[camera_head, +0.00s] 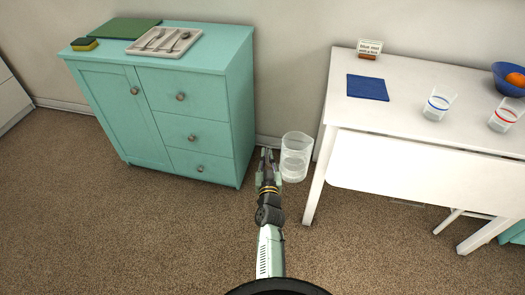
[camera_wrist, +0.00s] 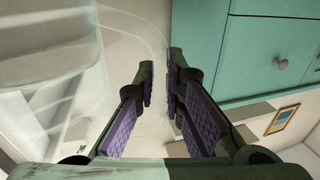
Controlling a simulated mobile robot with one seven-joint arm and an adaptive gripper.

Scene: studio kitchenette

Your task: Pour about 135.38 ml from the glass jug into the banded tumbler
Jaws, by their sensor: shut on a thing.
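The clear glass jug (camera_head: 296,158) is held up in the gap between the teal cabinet and the white table. It looks about upright, with some clear liquid low inside. My gripper (camera_head: 268,153) is at its left side, shut on it. In the wrist view the jug (camera_wrist: 55,75) fills the left, and my gripper fingers (camera_wrist: 160,75) close around a faint clear part, seemingly its handle. Two banded tumblers stand upright on the table: one with a blue band (camera_head: 438,104), one with a red band (camera_head: 506,115). Both look empty.
The white table (camera_head: 420,165) carries a blue mat (camera_head: 367,87), a small sign (camera_head: 369,49) and a blue bowl (camera_head: 510,78) with an orange fruit. The teal cabinet (camera_head: 190,110) holds a cutlery tray (camera_head: 165,43), a sponge (camera_head: 84,44) and a green mat (camera_head: 124,28). The table's front left is clear.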

